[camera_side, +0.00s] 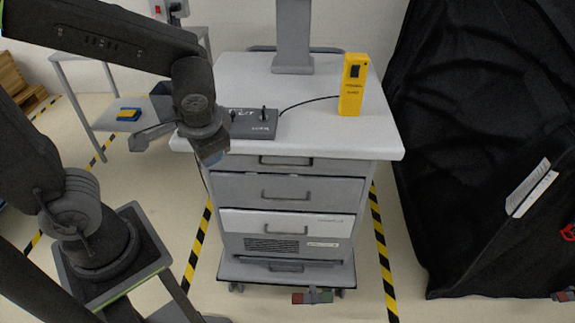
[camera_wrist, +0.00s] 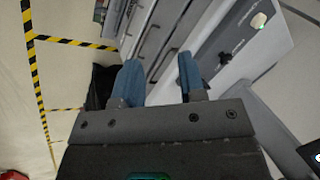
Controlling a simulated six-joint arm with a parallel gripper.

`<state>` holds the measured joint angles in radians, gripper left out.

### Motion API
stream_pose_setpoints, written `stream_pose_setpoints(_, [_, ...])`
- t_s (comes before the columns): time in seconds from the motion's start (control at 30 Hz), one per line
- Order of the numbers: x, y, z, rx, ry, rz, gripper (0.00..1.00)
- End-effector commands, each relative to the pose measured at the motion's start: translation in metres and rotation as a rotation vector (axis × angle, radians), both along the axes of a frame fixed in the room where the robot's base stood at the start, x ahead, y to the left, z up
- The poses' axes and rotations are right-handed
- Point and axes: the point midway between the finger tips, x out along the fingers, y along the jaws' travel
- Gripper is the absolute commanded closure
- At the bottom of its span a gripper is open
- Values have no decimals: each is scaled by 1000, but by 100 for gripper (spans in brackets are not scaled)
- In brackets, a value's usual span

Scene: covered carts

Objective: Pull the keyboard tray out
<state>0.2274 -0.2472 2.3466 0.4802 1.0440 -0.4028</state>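The grey cart (camera_side: 338,192) stands in the middle of the side view, with a stack of fronts under its white top. The slim front just below the top, with a dark handle (camera_side: 286,161), looks like the keyboard tray (camera_side: 335,165); it sits flush with the cart. My gripper (camera_side: 212,152) is at the cart's left front corner, just below the top's edge and apart from the handle. In the wrist view my gripper (camera_wrist: 160,78) has its two blue fingers spread with nothing between them. Cart fronts and handles (camera_wrist: 166,62) show beyond them, tilted.
A dark control box (camera_side: 252,123) with a cable and a yellow handheld device (camera_side: 353,85) stand on the cart top (camera_side: 215,85). Lower drawers (camera_side: 325,190) are below. A black covered cart (camera_side: 450,150) stands at right.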

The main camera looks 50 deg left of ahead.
Motion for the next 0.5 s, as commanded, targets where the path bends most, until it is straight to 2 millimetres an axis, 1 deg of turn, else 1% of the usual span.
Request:
stream_pose_setpoints(0.03, [7,0,-12,76,40,-18,63])
stream_pose_setpoints(0.17, [27,3,-36,276,78,-58,63])
stream_pose_setpoints(0.27, [44,1,-55,428,71,-108,63])
stream_pose_setpoints(0.37, [63,-5,-74,573,36,-176,63])
stream_pose_setpoints(0.5, [89,-22,-106,751,-58,-300,63])
